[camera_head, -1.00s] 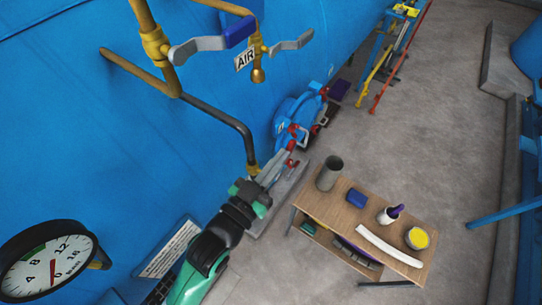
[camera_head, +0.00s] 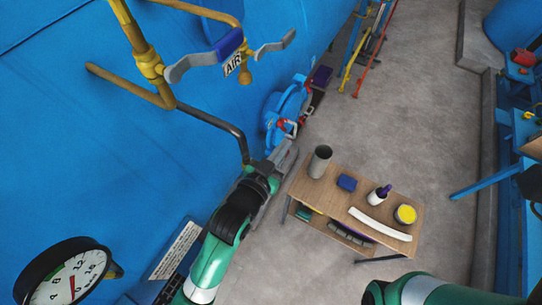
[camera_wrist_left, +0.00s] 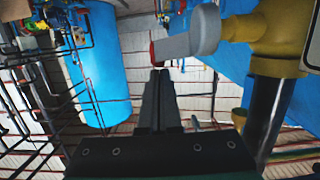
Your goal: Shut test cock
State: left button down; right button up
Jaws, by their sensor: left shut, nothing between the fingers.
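In the left wrist view, a grey lever (camera_wrist_left: 190,42) with a red end runs left from a yellow cock body (camera_wrist_left: 268,32) above a dark pipe. I take this to be the test cock. In the head view, the dark pipe (camera_head: 222,122) runs down the blue shell to my left gripper (camera_head: 287,153), whose wrist hides the cock there. My left gripper also shows in the wrist view (camera_wrist_left: 160,74), shut and empty, its tips close to the lever's red end. I cannot tell whether they touch. My right gripper is not in view; a green arm link of mine shows bottom right.
An air valve with a blue-sleeved lever (camera_head: 229,42) and a tag marked AIR (camera_head: 232,64) is above. A pressure gauge (camera_head: 69,283) is at lower left. A wooden table (camera_head: 335,205) with a grey cup (camera_head: 319,161) and small items stands right of the arm.

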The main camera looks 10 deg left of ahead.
pick_arm(q)
jog(key=shift+w+f, duration=0.25)
jog(key=shift+f, duration=0.2)
dwell(0.5)
